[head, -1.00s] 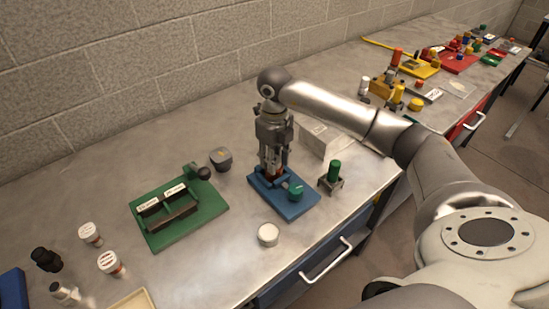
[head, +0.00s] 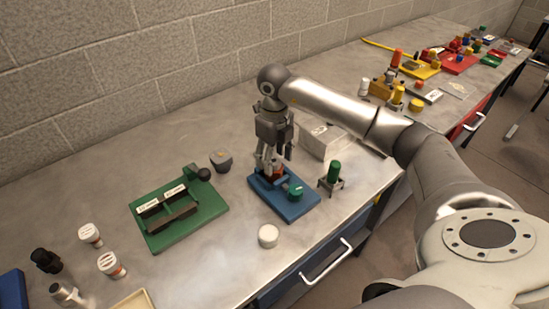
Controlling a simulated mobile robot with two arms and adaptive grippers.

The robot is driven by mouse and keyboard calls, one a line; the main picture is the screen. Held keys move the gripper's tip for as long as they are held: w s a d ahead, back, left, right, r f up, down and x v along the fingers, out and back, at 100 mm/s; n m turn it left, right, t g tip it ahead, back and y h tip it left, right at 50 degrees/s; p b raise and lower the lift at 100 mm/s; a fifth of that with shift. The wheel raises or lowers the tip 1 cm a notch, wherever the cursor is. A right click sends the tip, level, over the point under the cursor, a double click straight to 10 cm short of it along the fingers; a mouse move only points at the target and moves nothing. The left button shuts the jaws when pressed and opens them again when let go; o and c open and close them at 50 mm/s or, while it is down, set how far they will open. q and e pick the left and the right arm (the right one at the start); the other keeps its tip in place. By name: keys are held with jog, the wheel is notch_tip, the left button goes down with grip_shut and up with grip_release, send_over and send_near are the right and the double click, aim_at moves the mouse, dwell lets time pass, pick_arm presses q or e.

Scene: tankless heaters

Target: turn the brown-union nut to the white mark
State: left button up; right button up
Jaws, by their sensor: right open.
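A blue base plate (head: 297,210) lies on the metal bench and carries a small fitting with a reddish-brown part (head: 278,172) and a green-capped part (head: 296,193). My right gripper (head: 272,166) points down over the reddish-brown part, with its fingers open around or just above it. I cannot tell whether the fingers touch it. The fingers hide most of that fitting, and no white mark can be made out. My left gripper is not in view.
A green plate with a black holder (head: 180,211) lies to the left. A green-topped stand (head: 333,177) is close on the right, a white round cap (head: 268,236) in front, a grey box (head: 323,139) behind. Bare bench lies between the plates.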

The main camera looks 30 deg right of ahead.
aim_at(275, 161)
notch_tip(275, 161, up, 11)
dwell(0.3)
dwell(0.5)
